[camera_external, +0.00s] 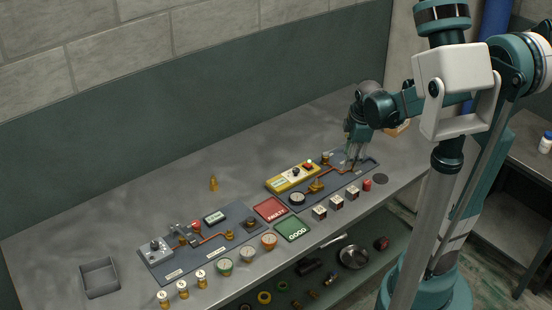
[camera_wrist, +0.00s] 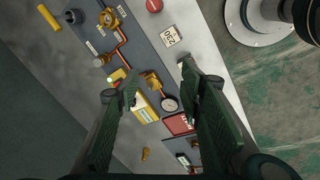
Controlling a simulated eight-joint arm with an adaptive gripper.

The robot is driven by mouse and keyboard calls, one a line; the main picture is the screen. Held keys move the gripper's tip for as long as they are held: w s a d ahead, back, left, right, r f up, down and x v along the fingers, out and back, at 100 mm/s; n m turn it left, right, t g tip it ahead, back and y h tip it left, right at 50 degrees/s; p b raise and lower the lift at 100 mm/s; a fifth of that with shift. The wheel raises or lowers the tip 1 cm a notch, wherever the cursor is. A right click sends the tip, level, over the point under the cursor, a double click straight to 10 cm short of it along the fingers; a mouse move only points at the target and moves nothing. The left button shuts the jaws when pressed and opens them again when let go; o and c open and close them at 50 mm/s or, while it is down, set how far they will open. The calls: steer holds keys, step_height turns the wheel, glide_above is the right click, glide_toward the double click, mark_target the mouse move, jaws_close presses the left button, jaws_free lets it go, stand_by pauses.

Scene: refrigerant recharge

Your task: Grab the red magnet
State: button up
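The right panel (camera_external: 361,168) carries copper pipe and brass fittings. Several small white-and-black blocks (camera_external: 336,201) line the front. Red (camera_external: 270,209) and green (camera_external: 292,229) mats lie left. The bench's back stretch is mostly clear.

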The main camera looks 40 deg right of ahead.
mark_target(368, 182)
steer(key=d+f+n, duration=0.2)
steer(key=d+f, duration=0.1)
steer(key=d+f+n+g, duration=0.1)
steer(key=d+f+n, duration=0.1)
steer(key=d+f, duration=0.1)
steer(key=d+f+n+g+p, duration=0.1)
steer(key=d+f+n, duration=0.1)
steer(key=d+f, duration=0.1)
steer(key=shift+s+d+f+y, duration=0.1)
steer(key=shift+d+f+y, duration=0.1)
steer(key=shift+d, duration=0.2)
steer(key=shift+s+d+f+y, duration=0.1)
steer(key=shift+d+y, duration=0.1)
steer(key=shift+d, duration=0.2)
steer(key=shift+s+d+f+n, duration=0.2)
steer(key=shift+d+f+n, duration=0.2)
steer(key=shift+d+f, duration=0.15)
steer(key=shift+f, duration=0.1)
steer(key=shift+f, duration=1.25)
steer(key=shift+a, duration=0.1)
steer(key=shift+w+f+b, duration=0.1)
steer(key=shift+f+b, duration=0.25)
steer(key=shift+f, duration=2.25)
steer(key=c, duration=1)
